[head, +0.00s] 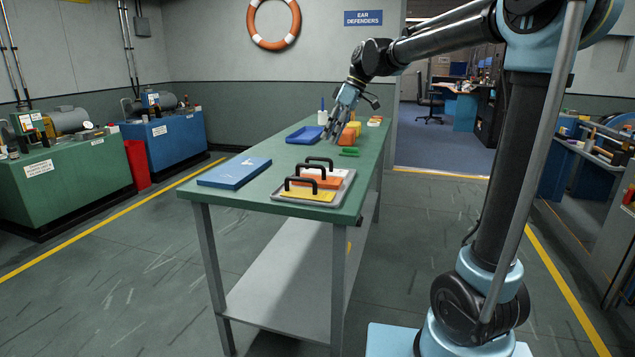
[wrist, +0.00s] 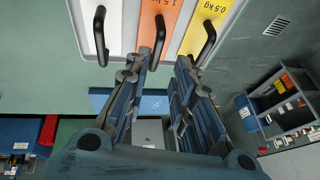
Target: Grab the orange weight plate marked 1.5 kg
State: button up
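The orange weight plate (head: 324,182) lies between a yellow plate (head: 306,194) and a white plate, flat in a grey metal tray (head: 343,190) near the front of the green table. Each plate has a black handle. In the wrist view the orange plate (wrist: 170,20) shows part of its 1.5 kg mark, between the white plate (wrist: 106,25) and the yellow plate marked 0.5 kg (wrist: 210,15). My gripper (head: 333,136) is over the table beyond the tray. Its fingers (wrist: 165,62) are apart and empty, pointing toward the orange plate's handle in the wrist view.
A blue closed case (head: 234,172) lies left of the tray. Behind it are a blue bin (head: 304,134), a green block (head: 349,152), an orange block (head: 347,137) and small bottles. The green tabletop (head: 268,205) is clear between case and tray.

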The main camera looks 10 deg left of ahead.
aim_at(315, 167)
jog(key=x, duration=0.7)
jog(key=shift+a, duration=0.1)
jog(key=shift+x, duration=2.7)
jog(key=shift+w+a+r, duration=0.1)
jog(key=shift+w+a, duration=0.05)
jog(key=shift+w, duration=0.05)
grip_shut()
